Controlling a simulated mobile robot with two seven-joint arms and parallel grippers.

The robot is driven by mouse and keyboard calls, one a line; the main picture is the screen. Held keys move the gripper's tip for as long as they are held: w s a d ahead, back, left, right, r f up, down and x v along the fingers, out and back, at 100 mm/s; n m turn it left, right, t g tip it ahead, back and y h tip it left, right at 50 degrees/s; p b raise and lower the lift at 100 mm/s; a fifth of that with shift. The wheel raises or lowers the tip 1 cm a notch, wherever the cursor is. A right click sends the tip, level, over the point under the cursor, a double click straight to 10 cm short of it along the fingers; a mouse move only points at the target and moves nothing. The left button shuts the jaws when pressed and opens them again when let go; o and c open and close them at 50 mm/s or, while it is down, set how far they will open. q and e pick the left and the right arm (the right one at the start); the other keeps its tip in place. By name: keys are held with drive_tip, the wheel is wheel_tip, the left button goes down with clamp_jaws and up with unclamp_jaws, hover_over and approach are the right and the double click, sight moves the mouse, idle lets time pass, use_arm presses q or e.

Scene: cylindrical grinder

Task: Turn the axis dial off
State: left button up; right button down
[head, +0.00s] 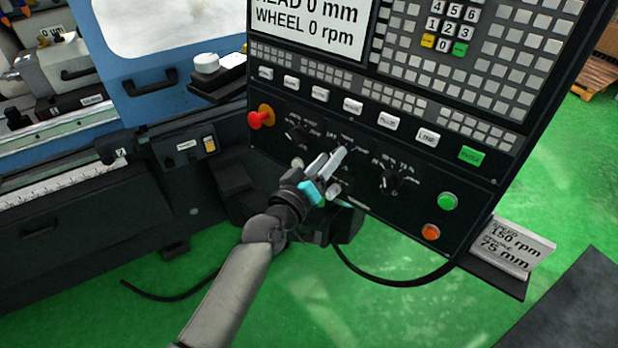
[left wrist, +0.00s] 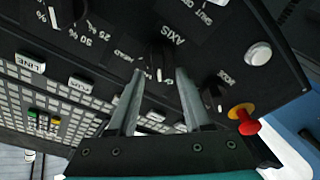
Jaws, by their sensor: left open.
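The axis dial (left wrist: 160,62) is a black knob with a white mark, beside the label AXIS on the dark control panel (head: 262,165). In the left wrist view it sits between and just beyond the fingertips of my left gripper (left wrist: 160,76). The fingers are apart, with nothing visibly clamped. I cannot tell whether they touch the dial. In the head view my left gripper (head: 331,160) is at the panel's lower dial row and covers most of the axis dial. My right gripper is not in view.
The mode dial (head: 298,135) and red emergency knob (head: 262,117) lie left of my gripper. A percent dial (head: 392,181), a green button (head: 448,201) and an orange button (head: 431,232) lie right. White keys (head: 353,105) run above. A cable (head: 400,282) hangs below.

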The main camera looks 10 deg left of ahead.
use_arm(q)
drive_tip(key=v, duration=1.4)
drive_tip(key=shift+s+a+b, duration=0.2)
drive_tip(key=shift+s+b, duration=0.1)
drive_tip(key=shift+b, duration=0.15)
drive_tip(key=s+a+f+m+g+y+b, duration=0.1)
drive_tip(key=s+a+f+g+y+b, duration=0.15)
drive_tip(key=f, duration=1.15)
drive_tip(key=s+a+f+g+y+b, duration=0.1)
drive_tip(key=s+a+f+g+b, duration=0.2)
drive_tip(key=f, duration=1)
drive_tip(key=s+a+f+m+g+y+b, duration=0.1)
drive_tip(key=s+f+g+b, duration=0.2)
drive_tip(key=f, duration=1.1)
drive_tip(key=s+a+f+m+g+y+b, duration=0.1)
drive_tip(key=s+a+f+g+b, duration=0.1)
drive_tip(key=s+f, duration=1)
drive_tip(key=s+a+f+m+g+y+b, duration=0.2)
drive_tip(key=s+f+g+b, duration=0.2)
drive_tip(key=s+f, duration=0.7)
drive_tip(key=s+b, duration=0.2)
drive_tip(key=s, duration=0.1)
drive_tip(key=shift+s+a+f+b, duration=0.3)
drive_tip(key=shift+s+a+f, duration=0.05)
drive_tip(key=shift+a+f, duration=0.05)
